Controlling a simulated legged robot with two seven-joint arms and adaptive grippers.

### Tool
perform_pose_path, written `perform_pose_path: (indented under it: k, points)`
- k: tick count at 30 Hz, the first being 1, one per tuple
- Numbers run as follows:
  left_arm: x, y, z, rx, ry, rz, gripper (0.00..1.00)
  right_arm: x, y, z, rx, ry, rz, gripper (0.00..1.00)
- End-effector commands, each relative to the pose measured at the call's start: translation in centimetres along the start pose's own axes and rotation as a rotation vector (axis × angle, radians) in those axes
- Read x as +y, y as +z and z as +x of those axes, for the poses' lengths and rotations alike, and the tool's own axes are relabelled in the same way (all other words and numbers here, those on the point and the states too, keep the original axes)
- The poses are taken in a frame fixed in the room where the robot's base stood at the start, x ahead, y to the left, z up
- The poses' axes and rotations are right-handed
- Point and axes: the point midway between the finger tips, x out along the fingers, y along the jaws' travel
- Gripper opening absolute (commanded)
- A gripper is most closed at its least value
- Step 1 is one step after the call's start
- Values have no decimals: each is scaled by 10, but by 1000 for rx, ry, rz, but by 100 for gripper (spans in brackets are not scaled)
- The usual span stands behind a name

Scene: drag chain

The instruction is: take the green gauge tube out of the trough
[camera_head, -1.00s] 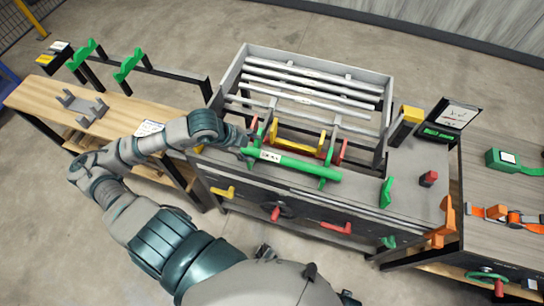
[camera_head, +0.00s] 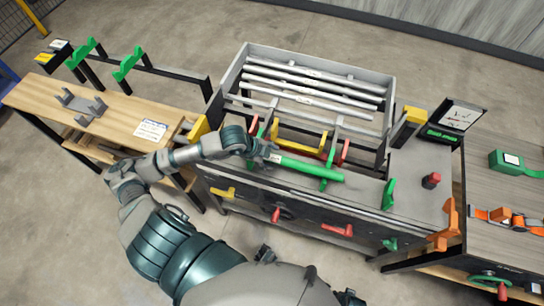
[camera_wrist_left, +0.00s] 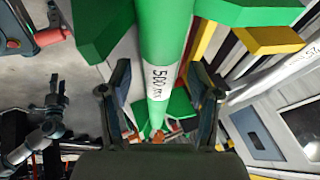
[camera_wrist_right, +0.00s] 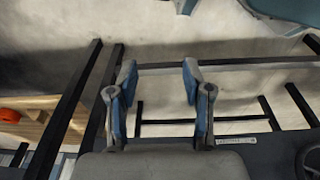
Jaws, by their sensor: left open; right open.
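The green gauge tube (camera_head: 308,168) lies across green holders at the front of the middle bench. It has a white label, marked 500, in the left wrist view (camera_wrist_left: 160,82). My left gripper (camera_head: 262,155) is over the tube's left part. In the left wrist view the open fingers (camera_wrist_left: 160,85) stand one on each side of the tube, and a gap shows between finger and tube. My right gripper (camera_wrist_right: 158,80) is open and empty in the right wrist view, above floor and dark frame bars.
Several grey bars (camera_head: 310,83) lie in the rack behind the tube. A yellow handle (camera_head: 300,148) and red parts are close behind it. A wooden table (camera_head: 100,115) stands left, and a bench with a green device (camera_head: 508,160) right.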

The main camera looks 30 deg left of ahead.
Motion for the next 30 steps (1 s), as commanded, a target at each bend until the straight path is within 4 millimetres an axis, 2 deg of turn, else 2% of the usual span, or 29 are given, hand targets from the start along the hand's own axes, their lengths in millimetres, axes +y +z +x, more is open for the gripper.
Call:
perform_pose_path:
  k: [5, 12, 23, 26, 30]
  points:
    - [0, 0, 0, 0, -1, 0, 62, 0, 0, 0, -1, 0, 0, 50]
    - [0, -1, 0, 0, 0, 0, 2, 0, 2, 1, -5, 1, 0, 50]
    - [-3, -4, -6, 1, -4, 1, 0, 1, 2, 0, -3, 1, 0, 50]
    - [-10, -9, -20, 2, -6, 1, 0, 1, 4, 2, -4, 2, 0, 50]
    - [-22, -20, -47, 2, -8, 2, 0, 1, 16, 14, -16, 1, -3, 50]
